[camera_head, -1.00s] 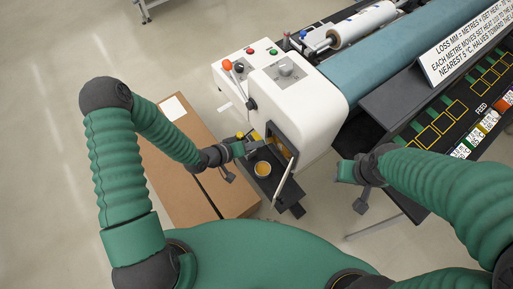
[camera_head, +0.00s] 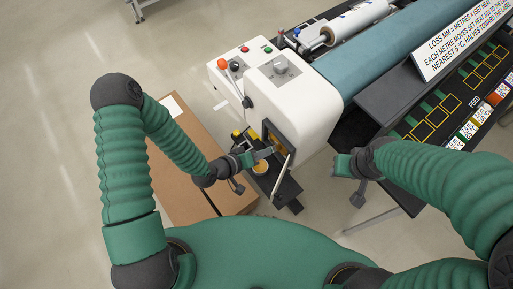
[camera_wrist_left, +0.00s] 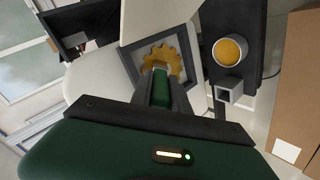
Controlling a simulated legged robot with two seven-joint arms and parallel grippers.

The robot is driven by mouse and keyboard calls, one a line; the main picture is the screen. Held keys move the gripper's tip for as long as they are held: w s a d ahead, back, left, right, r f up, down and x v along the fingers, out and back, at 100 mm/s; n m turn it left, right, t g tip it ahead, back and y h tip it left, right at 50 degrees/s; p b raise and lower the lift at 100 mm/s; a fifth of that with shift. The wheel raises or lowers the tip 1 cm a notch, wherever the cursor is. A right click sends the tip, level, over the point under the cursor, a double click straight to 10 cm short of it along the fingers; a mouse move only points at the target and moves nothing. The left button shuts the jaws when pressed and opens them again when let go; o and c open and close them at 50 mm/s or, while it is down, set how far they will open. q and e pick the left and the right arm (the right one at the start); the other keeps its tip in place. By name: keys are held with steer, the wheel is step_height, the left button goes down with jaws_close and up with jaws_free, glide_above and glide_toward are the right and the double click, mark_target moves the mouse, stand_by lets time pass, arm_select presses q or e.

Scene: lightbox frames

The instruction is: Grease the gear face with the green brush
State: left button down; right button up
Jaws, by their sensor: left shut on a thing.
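The gear (camera_wrist_left: 163,60) is a yellow-orange toothed wheel inside the open housing of the white machine (camera_head: 287,103). In the head view it shows only as a small yellow patch in the opening (camera_head: 278,144). My left gripper (camera_wrist_left: 158,82) is shut on the green brush (camera_wrist_left: 160,88), which points at the gear. The brush tip overlaps the lower part of the gear in the wrist view; I cannot tell whether they touch. A cup of yellow grease (camera_wrist_left: 230,51) stands on a dark shelf, partly hidden by my left gripper (camera_head: 258,154) in the head view. My right gripper (camera_head: 343,165) hangs right of the opening, its jaws unclear.
A square grey holder (camera_wrist_left: 230,91) stands beside the cup. The opened door (camera_head: 282,174) hangs at the opening's near side. A cardboard box (camera_head: 185,175) lies left of the machine. A dark panel with a sign (camera_head: 455,50) is at right.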

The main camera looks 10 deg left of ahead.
arm_select(q)
steer(key=shift+s+d, duration=0.8)
steer(key=shift+d, duration=0.05)
steer(key=s+a, duration=0.4)
steer(key=shift+a, duration=0.2)
steer(key=shift+s, duration=0.15)
steer(key=shift+s+a, duration=1.05)
steer(key=shift+a, duration=0.05)
